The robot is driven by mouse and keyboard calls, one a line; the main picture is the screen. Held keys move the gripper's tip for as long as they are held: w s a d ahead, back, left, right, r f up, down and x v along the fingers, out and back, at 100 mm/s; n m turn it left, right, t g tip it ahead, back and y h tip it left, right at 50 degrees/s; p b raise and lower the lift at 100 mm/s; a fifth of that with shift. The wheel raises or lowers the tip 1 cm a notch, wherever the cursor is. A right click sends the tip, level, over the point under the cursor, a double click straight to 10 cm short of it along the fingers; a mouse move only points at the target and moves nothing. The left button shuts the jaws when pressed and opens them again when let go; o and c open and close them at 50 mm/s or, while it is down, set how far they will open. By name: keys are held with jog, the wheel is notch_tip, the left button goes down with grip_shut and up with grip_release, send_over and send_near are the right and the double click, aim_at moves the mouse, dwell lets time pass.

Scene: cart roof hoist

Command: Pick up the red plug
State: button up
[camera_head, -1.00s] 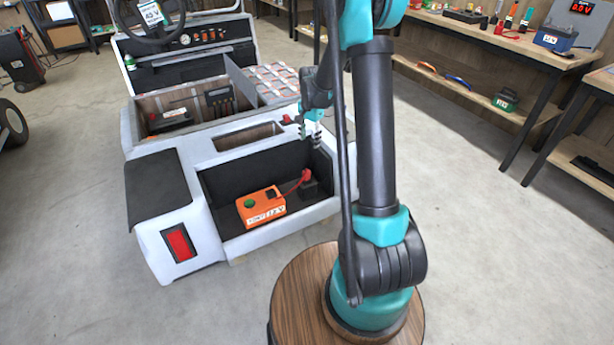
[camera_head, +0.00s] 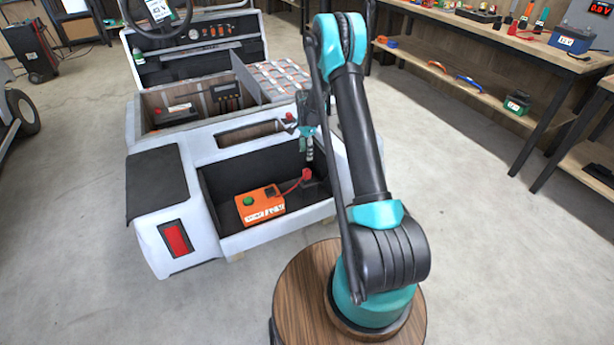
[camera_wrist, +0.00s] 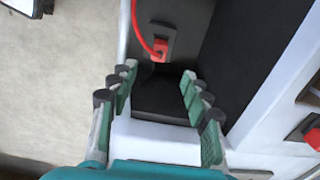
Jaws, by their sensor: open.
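The red plug (camera_head: 306,174) is at the right end of the cart's open dark bay, by a dark block. A red cable runs from it to an orange box (camera_head: 260,205) with a green button on the bay floor. In the wrist view the red plug (camera_wrist: 160,50) shows beyond my fingertips, against a dark grey block (camera_wrist: 163,35), with its red cable curving up to the left. My gripper (camera_wrist: 158,80) is open and empty, its green-padded fingers on either side of the view. In the head view my gripper (camera_head: 309,150) is just above the plug.
The bay's white rim (camera_head: 285,228) and dark walls surround the plug closely. Another red part (camera_wrist: 313,132) shows at the wrist view's right edge. A shelf bench (camera_head: 480,35) with tools stands at the right.

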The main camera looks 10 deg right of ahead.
aim_at(307, 170)
notch_tip(307, 170, down, 13)
jog(key=shift+d+r, duration=0.1)
jog(key=shift+d, duration=0.05)
dwell(0.4)
jog(key=shift+c, duration=0.3)
grip_shut()
